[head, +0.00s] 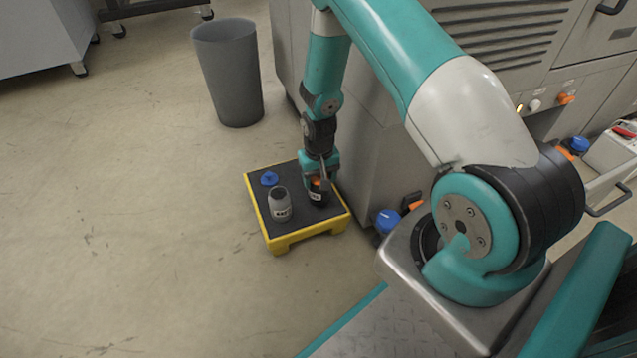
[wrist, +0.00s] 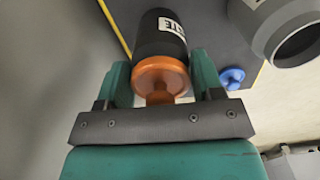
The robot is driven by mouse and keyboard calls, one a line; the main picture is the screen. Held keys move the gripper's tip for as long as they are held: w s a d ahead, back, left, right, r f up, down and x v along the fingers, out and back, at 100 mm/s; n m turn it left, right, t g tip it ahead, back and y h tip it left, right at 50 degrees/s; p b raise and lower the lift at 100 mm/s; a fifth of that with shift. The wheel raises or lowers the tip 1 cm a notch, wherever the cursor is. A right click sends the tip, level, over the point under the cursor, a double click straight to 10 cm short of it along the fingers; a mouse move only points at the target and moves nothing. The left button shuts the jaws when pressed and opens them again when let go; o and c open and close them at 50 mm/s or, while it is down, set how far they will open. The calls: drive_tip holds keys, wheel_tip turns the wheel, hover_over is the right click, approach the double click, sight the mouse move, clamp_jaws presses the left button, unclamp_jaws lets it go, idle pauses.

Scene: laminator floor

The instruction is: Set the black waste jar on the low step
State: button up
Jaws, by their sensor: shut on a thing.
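The black waste jar (wrist: 160,32) has an orange lid (wrist: 160,76) and a white label reading partly "STE". My gripper (wrist: 160,84) is shut on it, one finger on each side of the lid. In the head view the jar (head: 317,198) is upright at the right part of the low step (head: 263,228), a yellow-edged step with a dark top. My gripper (head: 318,178) is directly above it, pointing down. The jar's base appears at the step top; whether it bears on it I cannot tell.
A grey bin (head: 228,75) stands behind. A grey machine cabinet (head: 375,150) is close on the right. Floor at left is clear.

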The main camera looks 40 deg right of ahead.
drive_tip(key=shift+f, duration=0.2)
drive_tip(key=o, duration=1.4)
